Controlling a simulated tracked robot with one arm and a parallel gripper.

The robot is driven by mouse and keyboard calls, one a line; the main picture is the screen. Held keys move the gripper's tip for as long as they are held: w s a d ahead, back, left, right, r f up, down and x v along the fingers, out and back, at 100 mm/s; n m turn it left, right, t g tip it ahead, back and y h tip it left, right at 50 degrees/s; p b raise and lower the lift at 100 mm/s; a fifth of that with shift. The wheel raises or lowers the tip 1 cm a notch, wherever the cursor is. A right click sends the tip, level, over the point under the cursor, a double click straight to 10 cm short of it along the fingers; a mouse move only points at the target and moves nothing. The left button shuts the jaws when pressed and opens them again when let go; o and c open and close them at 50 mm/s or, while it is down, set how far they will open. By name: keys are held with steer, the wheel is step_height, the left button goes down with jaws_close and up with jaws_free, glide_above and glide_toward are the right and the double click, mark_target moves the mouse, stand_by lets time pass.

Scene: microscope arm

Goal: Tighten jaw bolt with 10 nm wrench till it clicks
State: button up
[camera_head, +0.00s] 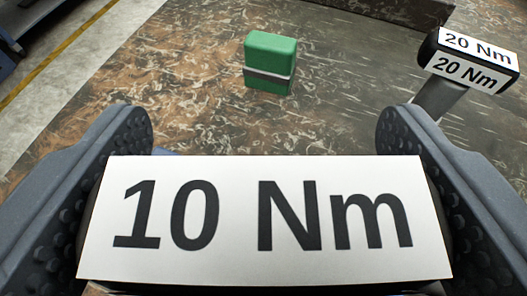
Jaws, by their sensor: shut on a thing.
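My gripper (264,215) has its two dark grey, ribbed fingers at the left and right of the near foreground. It is shut on the 10 Nm wrench (265,268), whose white label with black "10 Nm" lettering fills the space between the fingers. The rest of this wrench is hidden behind its labelled end. The jaw bolt is not in view.
A green block (270,62) with a grey band stands upright on the worn brown surface (190,95) ahead. A 20 Nm wrench (470,60) with white labels stands at the upper right. The surface between them is clear. A floor with a yellow line shows at the upper left.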

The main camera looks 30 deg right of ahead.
steer(key=shift+d+r+m+g+h+p, duration=0.15)
steer(key=shift+m+h+p, duration=0.3)
steer(key=shift+p, duration=1.15)
steer(key=shift+a+r+m+g+h+p, duration=0.2)
steer(key=shift+m+h+p, duration=0.25)
steer(key=shift+p, duration=1.15)
steer(key=shift+f+m+g+h+p, duration=0.2)
steer(key=shift+m+g+h+p, duration=0.25)
steer(key=shift+p, duration=1.65)
steer(key=shift+r+m+g+h+p, duration=0.1)
steer(key=shift+m+g+h+p, duration=0.2)
steer(key=shift+p, duration=0.9)
steer(key=shift+s+d+f+m+g+p, duration=0.15)
steer(key=shift+d+f+m+g+p, duration=0.2)
steer(key=shift+p, duration=0.55)
steer(key=shift+a+r+b, duration=0.15)
steer(key=shift+b, duration=0.8)
steer(key=shift+n+b, duration=0.5)
steer(key=shift+b, duration=0.05)
steer(key=shift+t, duration=0.45)
steer(key=shift+r+p, duration=1.9)
steer(key=shift+r, duration=1.15)
